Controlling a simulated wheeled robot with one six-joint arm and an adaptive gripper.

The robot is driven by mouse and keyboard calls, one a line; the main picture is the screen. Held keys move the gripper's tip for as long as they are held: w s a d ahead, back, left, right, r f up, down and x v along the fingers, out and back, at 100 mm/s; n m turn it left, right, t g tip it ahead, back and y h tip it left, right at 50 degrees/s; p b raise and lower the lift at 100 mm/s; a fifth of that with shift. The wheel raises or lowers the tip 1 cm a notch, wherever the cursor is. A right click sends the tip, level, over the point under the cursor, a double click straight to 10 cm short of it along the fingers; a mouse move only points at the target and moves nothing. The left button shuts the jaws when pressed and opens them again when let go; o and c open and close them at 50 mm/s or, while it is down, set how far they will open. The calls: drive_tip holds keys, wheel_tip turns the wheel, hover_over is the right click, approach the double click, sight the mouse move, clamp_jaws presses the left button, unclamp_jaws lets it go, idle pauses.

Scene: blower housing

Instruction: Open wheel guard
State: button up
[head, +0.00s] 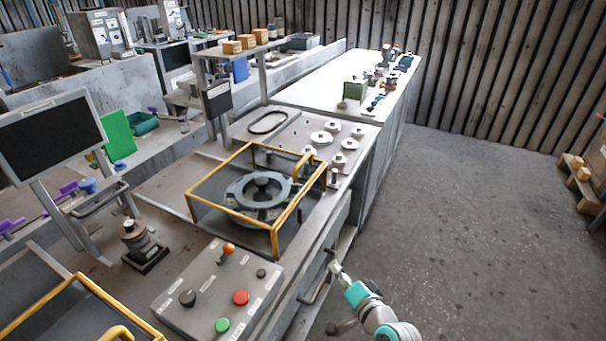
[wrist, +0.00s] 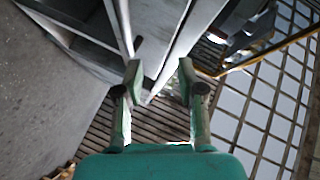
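The wheel guard (head: 231,211) is a yellow-edged box with clear, dark-tinted panels on the bench in the middle of the head view. It sits down over a grey ring-shaped wheel (head: 262,182) with a dark hub. A thicker yellow bar, apparently its handle, runs along its right side. My gripper (head: 336,267) is in front of the bench, below and to the right of the guard, apart from it. In the wrist view my gripper (wrist: 160,75) has its fingers spread with nothing held between them. A yellow edge there may belong to the guard.
A control box (head: 218,292) with red and green buttons and an orange-topped lever stands beside the guard. A bench-front handle (head: 318,284) is close to my gripper. Several round metal parts (head: 338,160) lie behind the guard. The floor (head: 470,220) at right is clear.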

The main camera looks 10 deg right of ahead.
drive_tip(key=w+r+y, duration=0.2)
drive_tip(key=w+r, duration=0.8)
drive_tip(key=y, duration=0.3)
approach(303, 158)
drive_tip(key=shift+g, duration=0.3)
drive_tip(key=x, duration=1)
drive_tip(key=shift+f, duration=0.1)
clamp_jaws()
